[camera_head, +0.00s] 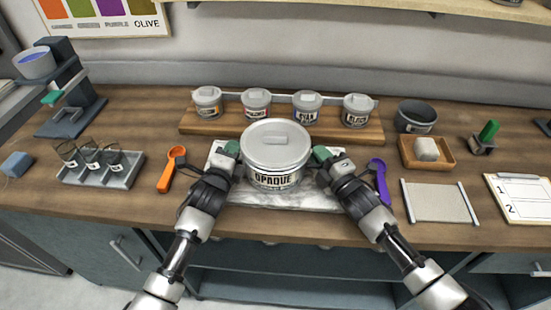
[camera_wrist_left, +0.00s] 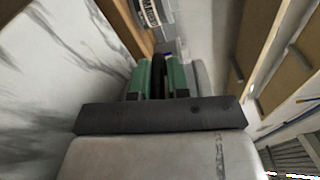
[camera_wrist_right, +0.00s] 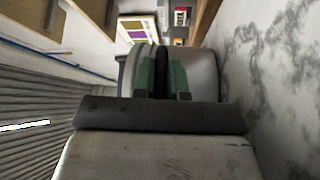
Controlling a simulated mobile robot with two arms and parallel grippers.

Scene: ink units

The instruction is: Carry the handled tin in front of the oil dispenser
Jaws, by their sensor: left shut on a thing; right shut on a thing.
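The handled tin (camera_head: 274,158) is a grey lidded drum labelled OPAQUE, upright over a marble slab (camera_head: 240,192) at the middle of the bench. I cannot tell whether it touches the slab. My left gripper (camera_head: 232,150) is shut on its left handle, and my right gripper (camera_head: 322,155) is shut on its right handle. The fingers of my left gripper (camera_wrist_left: 163,80) and right gripper (camera_wrist_right: 162,80) pinch a dark strip in the wrist views. A dark stand with a blue-filled cup (camera_head: 36,64) and green lever at the far left appears to be the oil dispenser.
A wooden rack (camera_head: 225,124) with several small tins stands behind. Left are a tray of glasses (camera_head: 100,172) and an orange spoon (camera_head: 170,170). Right are a purple spoon (camera_head: 380,182), wooden tray (camera_head: 428,155), mat (camera_head: 438,202) and clipboard (camera_head: 520,197). Bench before the dispenser is partly clear.

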